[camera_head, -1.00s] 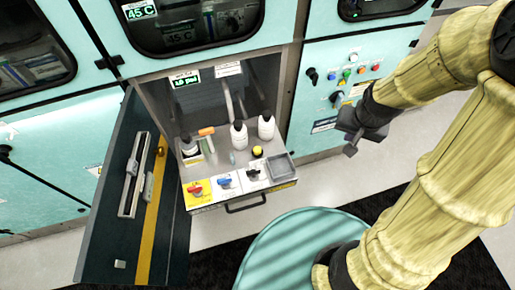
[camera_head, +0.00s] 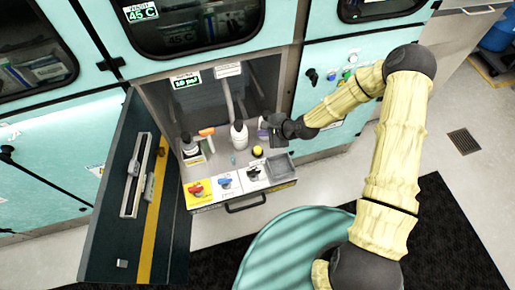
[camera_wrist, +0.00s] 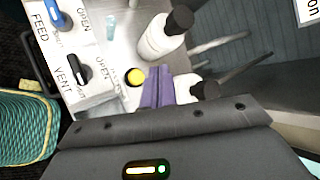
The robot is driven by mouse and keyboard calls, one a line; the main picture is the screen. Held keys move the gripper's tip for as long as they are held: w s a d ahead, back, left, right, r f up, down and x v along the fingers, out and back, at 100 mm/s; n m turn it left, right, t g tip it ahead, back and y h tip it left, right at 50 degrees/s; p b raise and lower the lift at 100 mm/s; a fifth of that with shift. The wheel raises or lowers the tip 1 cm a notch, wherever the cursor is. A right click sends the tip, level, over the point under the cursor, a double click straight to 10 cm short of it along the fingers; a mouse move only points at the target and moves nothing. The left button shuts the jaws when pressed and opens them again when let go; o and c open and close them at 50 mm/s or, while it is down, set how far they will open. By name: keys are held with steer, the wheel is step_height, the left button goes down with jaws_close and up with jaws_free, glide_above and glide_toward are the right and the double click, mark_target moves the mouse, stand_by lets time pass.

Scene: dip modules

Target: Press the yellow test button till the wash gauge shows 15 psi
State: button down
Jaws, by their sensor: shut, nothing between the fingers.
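The yellow test button (camera_head: 257,151) is a round knob on the grey panel in the open bay; it also shows in the wrist view (camera_wrist: 134,77). My gripper (camera_head: 264,133) is just behind and right of the button in the head view, its tips apart from it as far as I can tell. In the wrist view its shut purple fingers (camera_wrist: 158,88) lie just right of the button, with nothing held. A small green-lit gauge display (camera_head: 186,82) is at the top of the bay; its digits are too small to read surely.
A white bottle (camera_head: 239,134) stands behind the button; a second is partly hidden by my gripper. Red, blue and black valve handles (camera_head: 225,180) line the panel front. A grey tray (camera_head: 281,166) sits right of the button. The dark door (camera_head: 120,200) hangs open at left.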

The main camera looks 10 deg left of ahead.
mark_target(260, 150)
steer(key=shift+a+f+m, duration=0.15)
steer(key=shift+a+m, duration=0.15)
steer(key=shift+a, duration=0.25)
step_height(260, 150, down, 9)
steer(key=b, duration=0.6)
steer(key=shift+b, duration=0.3)
stand_by(1.6)
steer(key=shift+f, duration=0.35)
steer(key=shift+f+b, duration=0.6)
steer(key=shift+b, duration=0.05)
stand_by(0.8)
stand_by(0.3)
steer(key=shift+r+p, duration=0.8)
steer(key=shift+r, duration=0.25)
